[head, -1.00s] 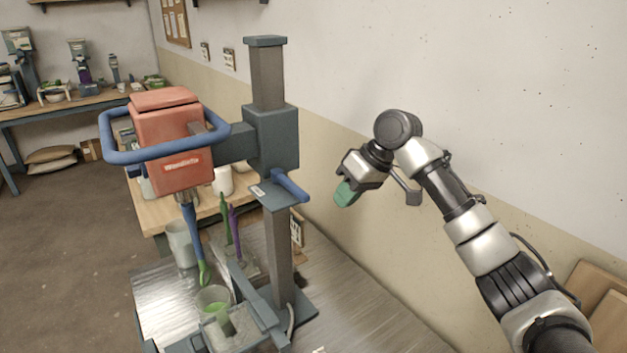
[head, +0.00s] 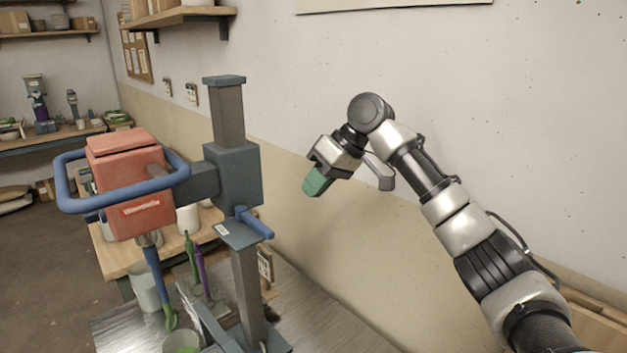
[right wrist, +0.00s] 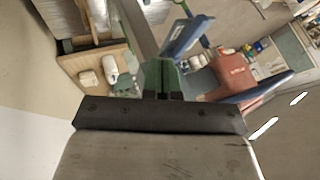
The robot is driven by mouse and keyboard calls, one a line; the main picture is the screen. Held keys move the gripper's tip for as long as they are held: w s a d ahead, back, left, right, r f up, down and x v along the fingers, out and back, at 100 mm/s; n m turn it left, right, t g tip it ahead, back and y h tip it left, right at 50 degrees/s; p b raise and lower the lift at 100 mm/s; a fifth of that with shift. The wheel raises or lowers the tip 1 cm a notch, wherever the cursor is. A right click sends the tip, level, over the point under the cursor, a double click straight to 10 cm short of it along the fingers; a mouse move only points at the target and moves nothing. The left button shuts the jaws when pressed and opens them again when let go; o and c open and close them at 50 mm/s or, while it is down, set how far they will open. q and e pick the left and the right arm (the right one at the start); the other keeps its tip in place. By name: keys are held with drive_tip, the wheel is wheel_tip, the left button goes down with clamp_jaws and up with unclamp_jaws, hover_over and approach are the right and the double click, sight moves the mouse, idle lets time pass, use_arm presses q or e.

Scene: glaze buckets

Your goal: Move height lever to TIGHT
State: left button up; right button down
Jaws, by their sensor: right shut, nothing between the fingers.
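My left gripper is out of view.
The red mixer head (head: 130,185) with its blue ring guard (head: 70,200) is left of the column. Its paddle hangs above a bucket (head: 182,342). A wooden table (head: 120,258) stands behind. The wall lies behind my right arm.

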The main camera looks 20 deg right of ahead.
sight(254, 223)
drive_tip(key=a+f+p, duration=0.2)
drive_tip(key=a+f, duration=0.3)
drive_tip(key=a, duration=0.2)
drive_tip(key=shift+s+a+f+p, duration=0.15)
drive_tip(key=shift+s+a+p, duration=0.05)
drive_tip(key=shift+a+p, duration=0.15)
